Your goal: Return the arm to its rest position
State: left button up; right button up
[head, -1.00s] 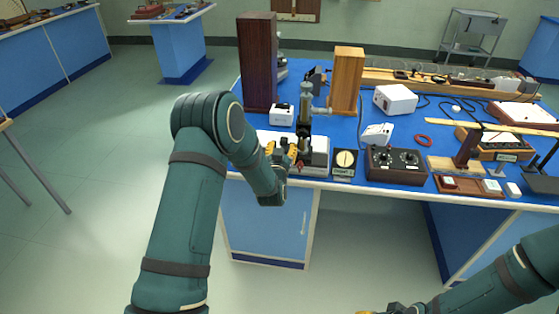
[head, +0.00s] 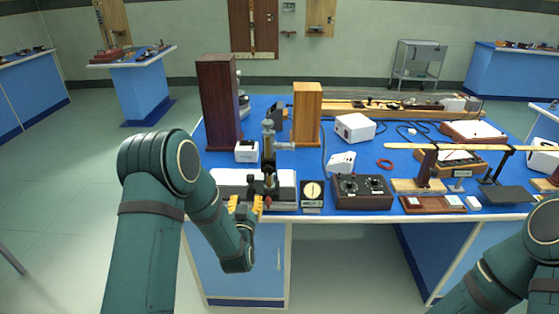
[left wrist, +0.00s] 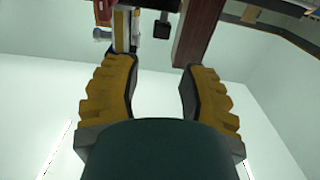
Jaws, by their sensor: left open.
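In the head view my left arm comes in from the left and bends down at the bench's front edge. My left gripper (head: 245,206) has yellow finger pads and is just in front of a dark upright instrument with a brass tube (head: 268,165). In the left wrist view the two yellow fingers (left wrist: 160,92) are spread apart with nothing between them. Part of an instrument (left wrist: 122,30) and a dark wooden column (left wrist: 198,30) show beyond them. Of my right arm only a green length (head: 510,265) shows at the lower right; its gripper is out of view.
The blue-topped bench (head: 270,104) is crowded. A tall dark wooden box (head: 219,105), a lighter wooden box (head: 306,112), a white box (head: 355,127) and a dark box with two dials (head: 362,191) stand on it. Open floor (head: 90,200) lies to the left.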

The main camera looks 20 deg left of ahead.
pick_arm(q)
jog(key=s+d+f+g+h, duration=0.2)
jog(key=s+d+f+g, duration=0.25)
jog(key=f, duration=0.25)
jog(key=s+d+f+g+h, duration=0.2)
jog(key=s+d+f+g, duration=0.1)
jog(key=s+f, duration=0.25)
jog(key=s+d+f+g+h, duration=0.2)
jog(key=s+d+f+g, duration=0.1)
jog(key=s, duration=0.6)
jog(key=s+d+f+m+g+h, duration=0.1)
jog(key=s+d+f+g+h, duration=0.1)
jog(key=s+d+g, duration=0.3)
jog(key=s+f, duration=0.1)
jog(key=s, duration=0.3)
jog(key=shift+d+f, duration=0.15)
jog(key=shift+d, duration=0.15)
jog(key=shift+s+g, duration=0.1)
jog(key=shift+g, duration=0.15)
